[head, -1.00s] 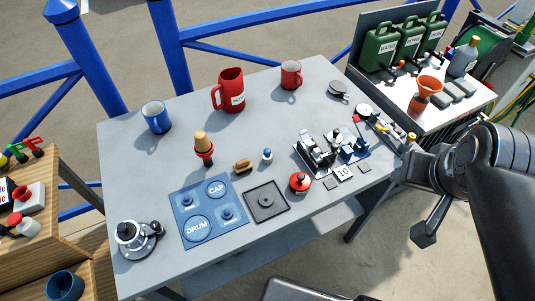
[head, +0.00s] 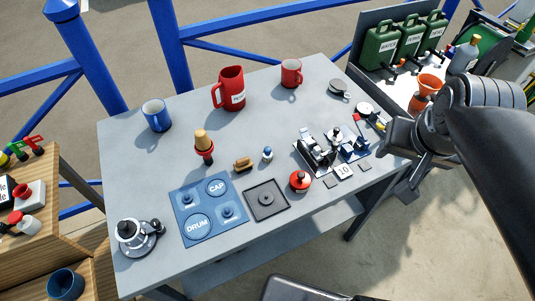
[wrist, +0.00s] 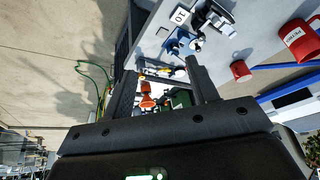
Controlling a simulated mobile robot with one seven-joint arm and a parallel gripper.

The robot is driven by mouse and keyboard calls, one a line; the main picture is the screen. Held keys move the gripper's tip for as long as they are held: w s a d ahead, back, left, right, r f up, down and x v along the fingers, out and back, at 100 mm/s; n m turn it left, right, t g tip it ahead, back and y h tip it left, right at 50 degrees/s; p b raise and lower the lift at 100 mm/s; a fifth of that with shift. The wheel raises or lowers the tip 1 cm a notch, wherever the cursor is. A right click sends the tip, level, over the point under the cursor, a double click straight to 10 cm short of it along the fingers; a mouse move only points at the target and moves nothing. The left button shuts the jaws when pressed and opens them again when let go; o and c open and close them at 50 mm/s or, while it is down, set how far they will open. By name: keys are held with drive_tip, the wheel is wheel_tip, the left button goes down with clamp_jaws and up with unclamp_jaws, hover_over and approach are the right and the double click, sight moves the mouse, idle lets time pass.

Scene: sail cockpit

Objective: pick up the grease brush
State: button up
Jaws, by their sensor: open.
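A slim yellow-handled tool (head: 380,126), which looks like the grease brush, lies near the right edge of the grey table (head: 285,235). My gripper (head: 397,158) hangs over that edge and partly covers the tool in the head view. In the wrist view, yellow parts of the tool (wrist: 152,71) show in the gap between the two dark fingers of my gripper (wrist: 161,66). The fingers are apart, with nothing held between them. I cannot tell how high they are above the tool, and its bristle end is not clear.
A winch assembly (head: 315,148) and a "10" card (head: 344,171) are left of my gripper. A round pale tin (head: 364,108) lies just beyond the tool. An orange funnel (head: 430,83) and green cans (head: 381,48) stand on the side bench.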

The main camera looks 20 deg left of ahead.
drive_tip(key=w+a+f+g, duration=0.1)
drive_tip(key=w+a+g, duration=0.1)
drive_tip(key=w+a, duration=0.4)
drive_tip(key=g, duration=0.3)
hover_over(268, 148)
drive_tip(key=shift+h, duration=0.3)
wheel_tip(268, 148, down, 12)
drive_tip(key=shift+r, duration=0.1)
drive_tip(key=shift+f, duration=0.45)
wheel_tip(268, 148, down, 10)
drive_tip(key=shift+s+f, duration=0.1)
drive_tip(key=shift+s, duration=0.05)
drive_tip(key=shift+c, duration=0.2)
drive_tip(key=c, duration=1)
